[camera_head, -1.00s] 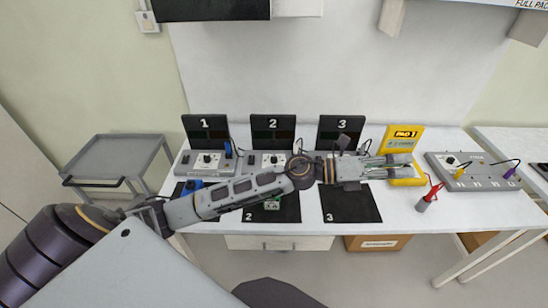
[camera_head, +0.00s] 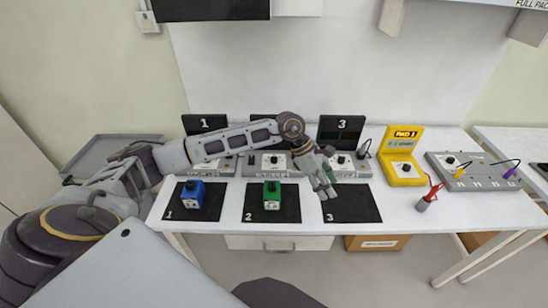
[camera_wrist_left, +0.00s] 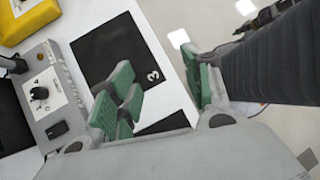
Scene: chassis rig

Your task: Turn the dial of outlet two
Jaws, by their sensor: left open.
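The grey outlet two (camera_head: 257,168) stands on the table behind mat 2, with a black dial (camera_head: 273,159) on its white face. My left arm passes over its back and hides most of the dark number panel behind it. My left gripper (camera_head: 327,189) is open and empty, to the right of outlet two, pointing down near the back edge of mat 3. In the left wrist view its green-padded fingers (camera_wrist_left: 155,95) are spread, with outlet three's dial (camera_wrist_left: 39,93) to the left.
A blue block (camera_head: 194,200) stands on mat 1 and a green block (camera_head: 272,196) on mat 2. Mat 3 (camera_head: 352,206) is bare. A yellow device (camera_head: 403,172), a red-and-grey tool (camera_head: 429,197) and a grey box (camera_head: 476,178) are at the right.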

